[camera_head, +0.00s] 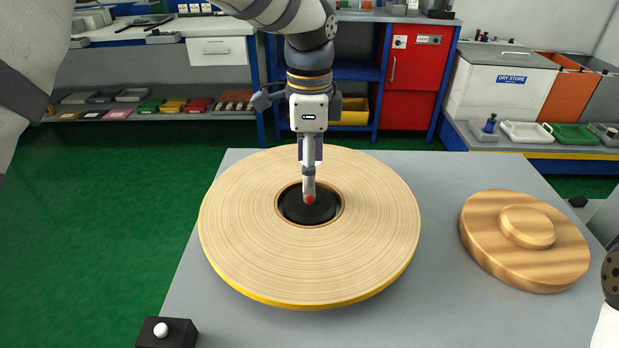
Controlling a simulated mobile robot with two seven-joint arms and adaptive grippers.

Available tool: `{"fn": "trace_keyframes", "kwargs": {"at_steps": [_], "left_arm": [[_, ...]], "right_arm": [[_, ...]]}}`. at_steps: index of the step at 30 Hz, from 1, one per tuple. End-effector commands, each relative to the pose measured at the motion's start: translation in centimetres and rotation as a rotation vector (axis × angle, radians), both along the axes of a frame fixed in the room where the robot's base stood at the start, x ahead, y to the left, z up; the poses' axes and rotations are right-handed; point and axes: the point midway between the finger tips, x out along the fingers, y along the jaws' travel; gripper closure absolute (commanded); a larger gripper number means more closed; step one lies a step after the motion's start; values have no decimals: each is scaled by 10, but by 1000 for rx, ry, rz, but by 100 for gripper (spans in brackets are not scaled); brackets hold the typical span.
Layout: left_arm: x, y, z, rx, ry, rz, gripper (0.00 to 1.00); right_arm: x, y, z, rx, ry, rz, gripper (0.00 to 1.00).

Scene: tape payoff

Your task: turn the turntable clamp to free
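A large tape roll (250,230), pale wood-coloured with a yellow lower edge, lies flat on the grey table. A black hub (322,212) sits in its central hole. A small red part (309,199) shows at the hub's middle; I cannot tell whether it is the turntable clamp. My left gripper (309,192) points straight down over the hub, its tip at the red part. Its fingers overlap in this view, so their opening and any grip are hidden. My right gripper is not in view; only a piece of an arm shows at the right edge.
A round wooden disc with a raised centre (480,235) lies at the table's right. A black box (180,336) with a white knob (161,330) stands at the front left corner. Shelves, a red cabinet (417,75) and bins stand behind, beyond the green floor.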

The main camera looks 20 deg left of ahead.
Motion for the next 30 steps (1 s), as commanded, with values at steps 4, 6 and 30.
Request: {"fn": "trace_keyframes", "kwargs": {"at_steps": [4, 6, 30], "left_arm": [[0, 0, -28, 1, 1, 0, 33], [0, 0, -35, 0, 0, 0, 33], [0, 0, -40, 0, -1, 13, 81]], "right_arm": [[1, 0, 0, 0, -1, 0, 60], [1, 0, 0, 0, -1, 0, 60], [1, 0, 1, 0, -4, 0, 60]]}}
